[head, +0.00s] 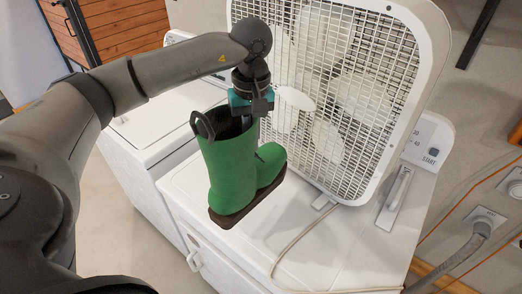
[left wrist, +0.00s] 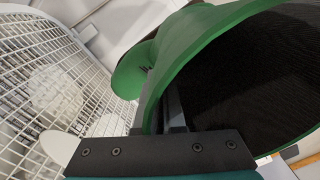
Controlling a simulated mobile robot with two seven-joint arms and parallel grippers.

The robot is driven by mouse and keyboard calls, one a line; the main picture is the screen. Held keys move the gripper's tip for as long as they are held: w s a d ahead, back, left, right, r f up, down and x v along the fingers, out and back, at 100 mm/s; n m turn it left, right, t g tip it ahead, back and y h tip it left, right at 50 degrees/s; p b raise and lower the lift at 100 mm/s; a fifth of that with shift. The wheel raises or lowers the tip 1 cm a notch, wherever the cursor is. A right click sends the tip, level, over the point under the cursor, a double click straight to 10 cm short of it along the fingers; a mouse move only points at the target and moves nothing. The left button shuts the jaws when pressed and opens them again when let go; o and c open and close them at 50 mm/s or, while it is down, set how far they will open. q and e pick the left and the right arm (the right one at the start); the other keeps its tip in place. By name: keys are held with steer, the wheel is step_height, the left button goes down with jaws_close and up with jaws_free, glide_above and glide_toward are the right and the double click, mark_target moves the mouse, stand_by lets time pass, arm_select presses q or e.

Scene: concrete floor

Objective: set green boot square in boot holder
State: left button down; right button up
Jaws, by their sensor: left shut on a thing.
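The green boot (head: 228,175) is upright over the white machine top in the head view, its toe pointing right. A flat dark brown piece (head: 247,205) lies under it; I cannot tell whether this is its sole or the boot holder, nor whether it touches the machine top. My left gripper (head: 249,112) points down and is shut on the rim of the boot shaft. In the left wrist view, the fingers (left wrist: 172,112) straddle the green boot wall (left wrist: 185,62), beside the dark opening. No other boot holder is clearly seen. My right gripper is out of view.
A white box fan (head: 345,95) stands on the machine right behind the boot. The white machine top (head: 310,240) is clear in front, apart from a pale cord (head: 283,252). A second white machine (head: 150,125) stands to the left. A grey plug (head: 480,230) is at right.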

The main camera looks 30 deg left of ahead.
mark_target(261, 161)
arm_select(q)
steer(key=shift+w+d+r, duration=0.1)
steer(key=shift+w+d, duration=0.05)
steer(key=shift+w, duration=1.3)
steer(key=shift+w+p, duration=0.15)
steer(key=shift+p, duration=0.15)
step_height(261, 161, down, 6)
steer(key=shift+p, duration=0.55)
steer(key=shift+w+f+p, duration=0.15)
steer(key=shift+f+p, duration=0.15)
steer(key=shift+f, duration=0.3)
steer(key=c, duration=1.5)
jaws_free()
steer(key=shift+f, duration=0.25)
steer(key=o, duration=0.5)
steer(key=shift+r, duration=0.1)
